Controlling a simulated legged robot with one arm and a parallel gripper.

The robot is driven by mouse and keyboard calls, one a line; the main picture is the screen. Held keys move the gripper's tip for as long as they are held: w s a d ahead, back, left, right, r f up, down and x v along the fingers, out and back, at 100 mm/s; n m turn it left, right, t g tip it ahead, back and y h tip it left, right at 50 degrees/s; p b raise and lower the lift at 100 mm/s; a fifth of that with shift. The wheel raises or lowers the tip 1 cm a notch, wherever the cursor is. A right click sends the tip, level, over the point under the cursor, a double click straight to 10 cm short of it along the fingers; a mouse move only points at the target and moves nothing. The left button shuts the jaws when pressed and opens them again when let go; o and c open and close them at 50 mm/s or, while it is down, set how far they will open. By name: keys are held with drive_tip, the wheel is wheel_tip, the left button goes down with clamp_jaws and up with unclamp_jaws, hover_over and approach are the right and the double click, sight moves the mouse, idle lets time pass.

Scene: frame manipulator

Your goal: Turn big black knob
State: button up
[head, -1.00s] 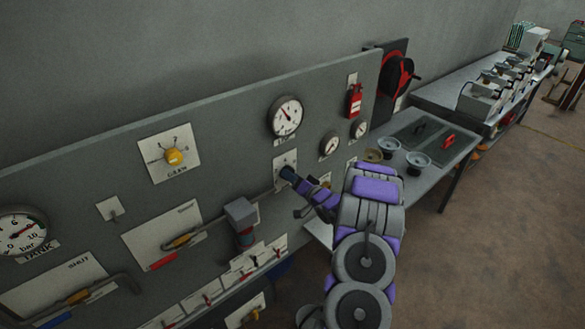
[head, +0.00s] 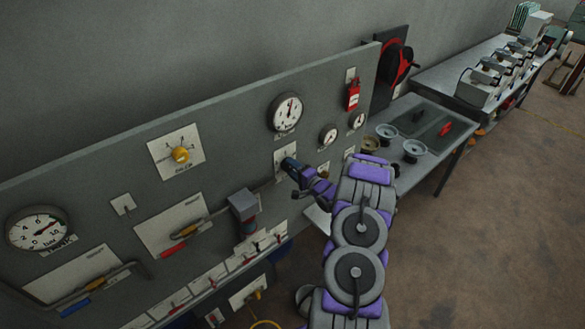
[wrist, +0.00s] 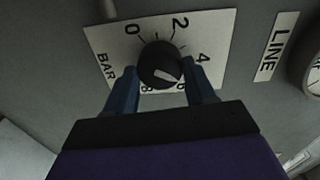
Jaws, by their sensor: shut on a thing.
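The big black knob (wrist: 160,65) sits on a white dial plate (wrist: 215,30) marked 0 to 8 and BAR in the wrist view. Its white pointer mark faces lower right, near the 6. My gripper (wrist: 162,88) has one blue finger on each side of the knob and is shut on it.
A round gauge (head: 286,113) is just above my gripper. A yellow knob (head: 181,154) and a grey box (head: 242,208) are to the left. A bench with bowls (head: 414,150) stands to the right, with open floor (head: 500,240) beyond it.

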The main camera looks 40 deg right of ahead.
drive_tip(key=shift+d, duration=0.1)
idle(0.4)
drive_tip(key=o, duration=1)
drive_tip(key=shift+d+f, duration=0.2)
drive_tip(key=shift+d, duration=0.1)
drive_tip(key=shift+o, duration=0.2)
drive_tip(key=shift+a+r, duration=0.1)
drive_tip(key=s+b, duration=0.2)
drive_tip(key=s, duration=1.5)
drive_tip(key=shift+s+r+b, duration=0.15)
drive_tip(key=shift+r+b, duration=0.15)
drive_tip(key=shift+r, duration=0.05)
